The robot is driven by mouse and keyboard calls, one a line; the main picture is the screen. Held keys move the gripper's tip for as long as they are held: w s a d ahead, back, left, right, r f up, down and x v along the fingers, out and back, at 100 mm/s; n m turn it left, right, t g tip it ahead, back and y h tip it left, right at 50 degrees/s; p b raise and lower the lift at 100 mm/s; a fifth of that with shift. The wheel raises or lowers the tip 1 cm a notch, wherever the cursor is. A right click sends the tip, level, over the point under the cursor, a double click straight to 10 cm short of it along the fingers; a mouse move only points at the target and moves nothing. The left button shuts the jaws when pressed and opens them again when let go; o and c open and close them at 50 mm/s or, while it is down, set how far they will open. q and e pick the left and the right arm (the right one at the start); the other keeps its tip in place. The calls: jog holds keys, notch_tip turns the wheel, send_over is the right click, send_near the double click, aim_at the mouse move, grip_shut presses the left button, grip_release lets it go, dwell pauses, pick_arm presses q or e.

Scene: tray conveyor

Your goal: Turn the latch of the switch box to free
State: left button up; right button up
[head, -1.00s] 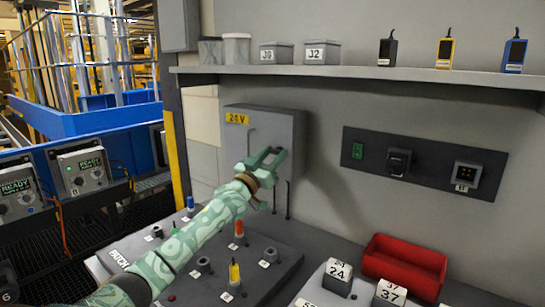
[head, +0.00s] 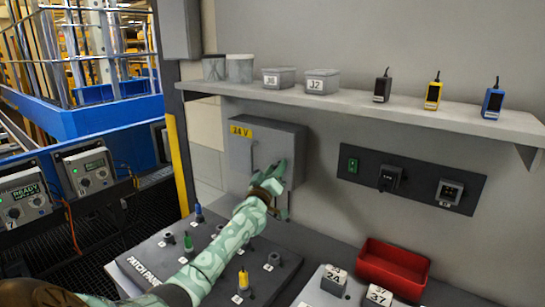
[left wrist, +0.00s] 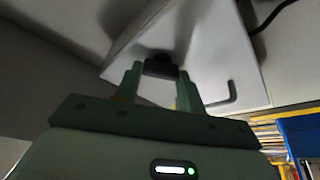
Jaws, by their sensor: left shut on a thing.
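The switch box (head: 250,135) is a grey wall box with a yellow 24 V label, below the shelf in the head view. Its pale door (left wrist: 215,65) fills much of the left wrist view, with a bent grey handle. My left gripper (head: 276,174) is at the lower right of the box front. In the left wrist view my left gripper (left wrist: 158,80) has its fingers on either side of a small dark block, the latch (left wrist: 161,67), and is shut on it. In the head view the gripper hides the latch. My right gripper is out of view.
A grey shelf (head: 350,98) with bins and small handheld devices runs above. A dark socket panel (head: 410,182) is on the wall to the right. Below are a patch panel (head: 150,262) with coloured plugs, a red bin (head: 393,268) and numbered blocks.

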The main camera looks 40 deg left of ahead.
pick_arm(q)
jog(key=n+g+p, duration=0.1)
jog(key=n+p, duration=0.2)
jog(key=n+g+y+p, duration=0.1)
jog(key=n+p, duration=0.2)
jog(key=n+g+y+p, duration=0.1)
jog(key=n+p, duration=0.2)
jog(key=p, duration=0.1)
jog(key=shift+d+r+n+g, duration=0.1)
jog(key=shift+r+n+g, duration=0.2)
jog(key=shift+r+n, duration=0.1)
jog(key=shift+f+n+g+p, duration=0.25)
jog(key=shift+n+g+p, duration=0.35)
jog(key=shift+n+p, duration=0.95)
jog(key=o, duration=1)
jog(key=p+v, duration=0.6)
jog(key=v, duration=1)
jog(key=shift+s+r, duration=0.15)
jog(key=shift+s, duration=0.1)
